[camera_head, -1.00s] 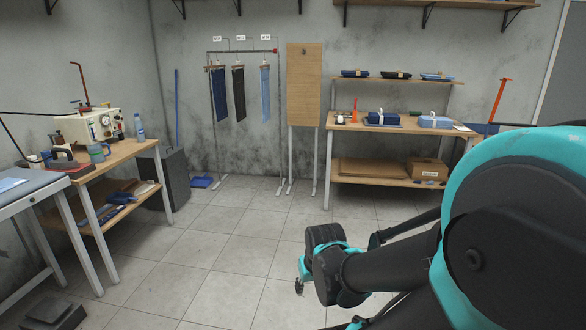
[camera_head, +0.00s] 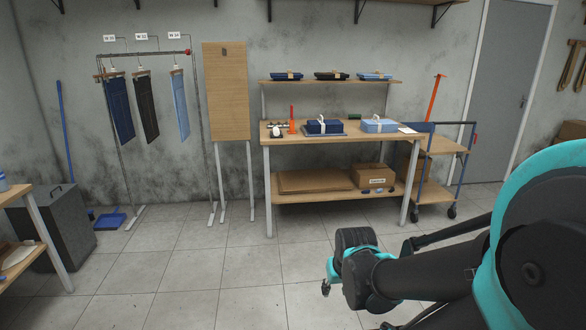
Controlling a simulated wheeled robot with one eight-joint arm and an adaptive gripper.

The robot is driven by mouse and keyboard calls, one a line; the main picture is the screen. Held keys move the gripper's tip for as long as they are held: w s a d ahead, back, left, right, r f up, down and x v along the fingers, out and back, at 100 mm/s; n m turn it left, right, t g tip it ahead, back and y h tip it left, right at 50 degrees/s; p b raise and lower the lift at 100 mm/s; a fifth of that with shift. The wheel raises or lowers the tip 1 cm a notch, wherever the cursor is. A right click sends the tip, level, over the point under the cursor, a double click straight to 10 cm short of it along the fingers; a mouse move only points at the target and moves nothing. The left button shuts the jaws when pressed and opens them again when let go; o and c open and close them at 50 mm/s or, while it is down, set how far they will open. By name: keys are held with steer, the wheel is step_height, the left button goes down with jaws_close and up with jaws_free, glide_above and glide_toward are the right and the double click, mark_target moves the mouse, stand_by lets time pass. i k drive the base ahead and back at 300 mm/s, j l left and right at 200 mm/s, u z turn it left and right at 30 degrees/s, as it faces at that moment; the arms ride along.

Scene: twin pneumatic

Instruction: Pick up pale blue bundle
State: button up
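A pale blue bundle (camera_head: 378,126) with a white tie lies on the right part of the wooden workbench top (camera_head: 345,139) in the head view. A dark blue bundle (camera_head: 324,126) with a white tie lies to its left on a dark flat base. My gripper (camera_head: 327,287) is only partly seen at the end of my arm, low in front of the bench and well apart from the bundles. My own wrist hides much of it, and I cannot tell whether its fingers are open.
Folded garments, one pale blue (camera_head: 375,77), lie on the upper shelf (camera_head: 330,82). A cardboard box (camera_head: 373,176) is on the lower shelf. A cart (camera_head: 440,148) stands right of the bench. The tiled floor (camera_head: 200,265) ahead is clear.

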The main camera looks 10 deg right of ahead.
mark_target(372, 126)
steer(key=i+z, duration=0.15)
steer(key=i, duration=0.5)
steer(key=i+z, duration=0.1)
steer(key=i, duration=0.5)
steer(key=i+j+z, duration=0.15)
steer(key=i, duration=0.5)
